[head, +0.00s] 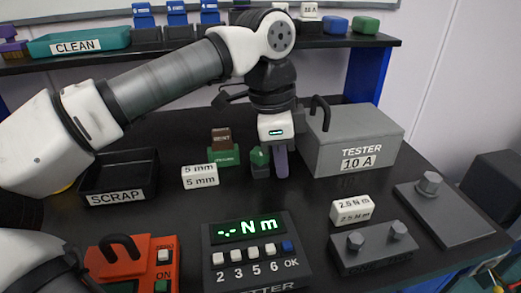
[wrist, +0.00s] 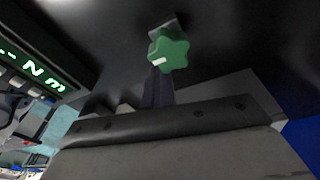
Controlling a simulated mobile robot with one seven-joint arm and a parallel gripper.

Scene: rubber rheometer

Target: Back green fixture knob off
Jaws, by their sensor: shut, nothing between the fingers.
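The green knob (head: 260,157) sits on a small dark fixture (head: 261,171) in the middle of the black bench. In the wrist view the knob (wrist: 170,50) is star-shaped, with a white mark on its near side and a grey piece (wrist: 164,26) behind it. My gripper (head: 282,170) points down just right of the knob in the head view. Its fingers (wrist: 158,82) are shut and empty, with their tips close to the knob in the wrist view. I cannot tell whether they touch it.
A grey tester box (head: 350,145) stands close on the right of my gripper. A green block (head: 222,157) with a brown top and a white 5 mm block (head: 200,177) are on the left. The torque setter (head: 250,250) lies in front, its display showing dashes.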

